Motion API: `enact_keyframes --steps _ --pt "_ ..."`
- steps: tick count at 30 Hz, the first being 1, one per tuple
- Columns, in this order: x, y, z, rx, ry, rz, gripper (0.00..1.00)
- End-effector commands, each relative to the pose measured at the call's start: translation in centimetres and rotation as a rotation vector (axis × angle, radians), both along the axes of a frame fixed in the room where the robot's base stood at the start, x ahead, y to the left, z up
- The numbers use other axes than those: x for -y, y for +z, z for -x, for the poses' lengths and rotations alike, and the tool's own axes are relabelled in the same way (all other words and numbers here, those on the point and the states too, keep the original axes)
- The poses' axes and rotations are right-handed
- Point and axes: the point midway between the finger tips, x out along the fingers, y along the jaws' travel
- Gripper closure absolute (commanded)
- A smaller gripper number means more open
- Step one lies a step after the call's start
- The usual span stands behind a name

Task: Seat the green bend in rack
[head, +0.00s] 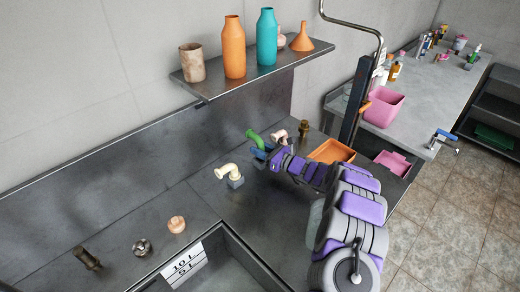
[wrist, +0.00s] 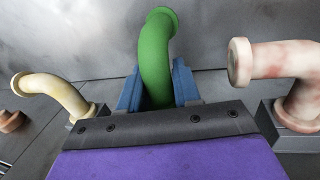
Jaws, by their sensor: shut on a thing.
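The green bend (head: 256,138) is a curved pipe with a flanged end, on the steel counter's far side in the head view. In the wrist view the green bend (wrist: 155,55) stands upright between the blue fingers of my gripper (wrist: 158,92), its flange upward. My gripper (head: 261,153) is shut on it. Its lower end is hidden behind my gripper, so I cannot tell whether it touches the rack. A grey block (head: 236,183), seemingly part of the rack, bears a cream bend (head: 227,171) to the left. A pinkish bend (wrist: 275,62) stands close on the right.
A brass fitting (head: 304,128) and an orange tray (head: 332,151) lie beyond my gripper. A shelf (head: 250,72) with bottles hangs above the counter. A sink (head: 215,262) opens in front. Loose fittings, including a peach one (head: 176,224), lie on the left.

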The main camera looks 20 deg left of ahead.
Motion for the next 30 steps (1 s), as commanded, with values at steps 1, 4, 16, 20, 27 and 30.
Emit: enact_keyframes --steps 1,4,16,20,27,30 --pt "0.0 -0.1 0.0 0.000 0.000 0.000 1.00" --pt "0.0 -0.3 0.0 0.000 0.000 0.000 1.00" --pt "0.0 -1.2 0.0 0.000 0.000 0.000 1.00" --pt "0.0 -1.5 0.0 0.000 0.000 0.000 1.00" --pt "0.0 -2.4 0.0 -0.004 0.000 0.002 1.00" --pt "0.0 -2.8 0.0 -0.007 0.000 0.003 1.00"
